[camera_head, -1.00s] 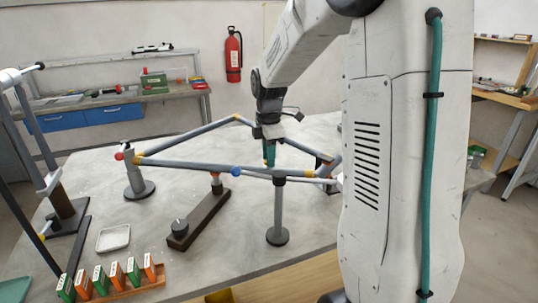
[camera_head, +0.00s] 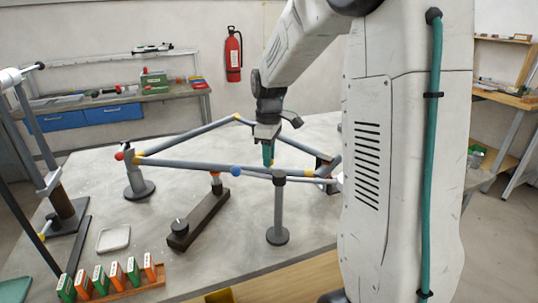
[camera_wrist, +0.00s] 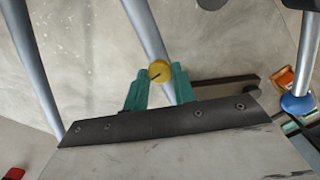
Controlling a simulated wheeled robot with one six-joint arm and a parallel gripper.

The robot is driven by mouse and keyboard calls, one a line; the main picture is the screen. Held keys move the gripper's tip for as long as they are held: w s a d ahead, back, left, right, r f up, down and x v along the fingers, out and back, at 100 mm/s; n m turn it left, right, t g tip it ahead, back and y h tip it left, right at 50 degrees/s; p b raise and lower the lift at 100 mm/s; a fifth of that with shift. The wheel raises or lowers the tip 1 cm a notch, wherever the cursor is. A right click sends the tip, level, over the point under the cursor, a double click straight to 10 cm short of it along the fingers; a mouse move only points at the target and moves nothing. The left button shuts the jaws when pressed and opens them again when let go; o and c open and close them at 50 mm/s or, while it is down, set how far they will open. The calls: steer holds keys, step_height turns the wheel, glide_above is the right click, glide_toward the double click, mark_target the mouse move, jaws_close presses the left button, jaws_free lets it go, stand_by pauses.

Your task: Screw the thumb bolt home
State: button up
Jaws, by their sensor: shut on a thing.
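The thumb bolt (camera_wrist: 159,72) has a round yellow head with a dark line on it. In the wrist view it sits between the two teal fingertips of my gripper (camera_wrist: 159,82), over a grey-blue tube (camera_wrist: 146,28) of the frame. My gripper is shut on the bolt head. In the head view my gripper (camera_head: 268,155) points down at the front tube of the frame (camera_head: 190,164), left of the post top. The bolt's shank and how deep it sits are hidden.
The frame rests on grey posts, one at front (camera_head: 278,215) and one at left (camera_head: 137,180). A dark bar clamp (camera_head: 200,218) lies below the front tube. A white tray (camera_head: 113,239) and a rack of orange and green boxes (camera_head: 115,287) stand at front left.

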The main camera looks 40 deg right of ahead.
steer(key=m, duration=1.3)
steer(key=shift+m, duration=0.4)
steer(key=m, duration=1.2)
steer(key=shift+w+r+m, duration=0.1)
steer(key=shift+m, duration=0.2)
steer(key=o, duration=1)
steer(key=shift+r, duration=3.9)
